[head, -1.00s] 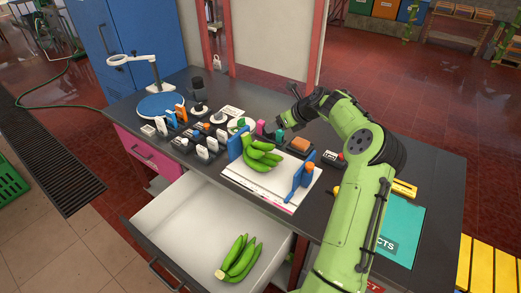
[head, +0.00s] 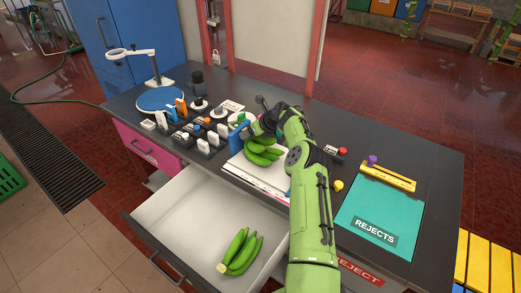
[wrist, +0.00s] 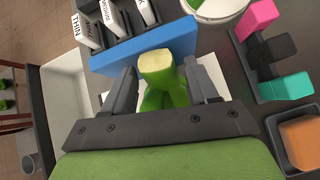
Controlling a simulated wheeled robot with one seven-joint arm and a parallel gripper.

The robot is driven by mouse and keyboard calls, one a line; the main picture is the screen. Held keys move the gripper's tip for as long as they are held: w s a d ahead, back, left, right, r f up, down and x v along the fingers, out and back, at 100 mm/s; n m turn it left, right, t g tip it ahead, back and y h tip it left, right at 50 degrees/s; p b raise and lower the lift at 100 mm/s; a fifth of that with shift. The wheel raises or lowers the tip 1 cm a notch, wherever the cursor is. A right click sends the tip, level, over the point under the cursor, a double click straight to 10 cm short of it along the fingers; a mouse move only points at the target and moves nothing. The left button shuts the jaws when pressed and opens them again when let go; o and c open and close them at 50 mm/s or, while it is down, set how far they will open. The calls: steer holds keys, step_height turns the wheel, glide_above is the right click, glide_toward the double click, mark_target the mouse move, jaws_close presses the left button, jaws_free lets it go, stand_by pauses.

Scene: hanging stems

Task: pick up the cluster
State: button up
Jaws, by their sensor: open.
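A green banana cluster (head: 262,153) lies on a white board (head: 240,166) on the bench, partly hidden by my arm in the head view. My gripper (head: 264,122) is over the stem end of this cluster. In the wrist view my gripper (wrist: 158,72) is open, with one finger on each side of the pale cut crown (wrist: 157,62). Gaps show beside the crown, and green fruit shows below it. A second green cluster (head: 240,252) lies in the open white drawer, away from my gripper.
A blue upright plate (wrist: 150,44) stands close beyond the crown. Several labelled blocks (head: 203,143) stand left of the board. Pink, black and teal blocks (wrist: 276,50) are to the right. A teal rejects mat (head: 380,215) lies clear at the bench's right.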

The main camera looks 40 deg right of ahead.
steer(key=shift+s, duration=0.1)
jaws_close()
steer(key=shift+r, duration=0.15)
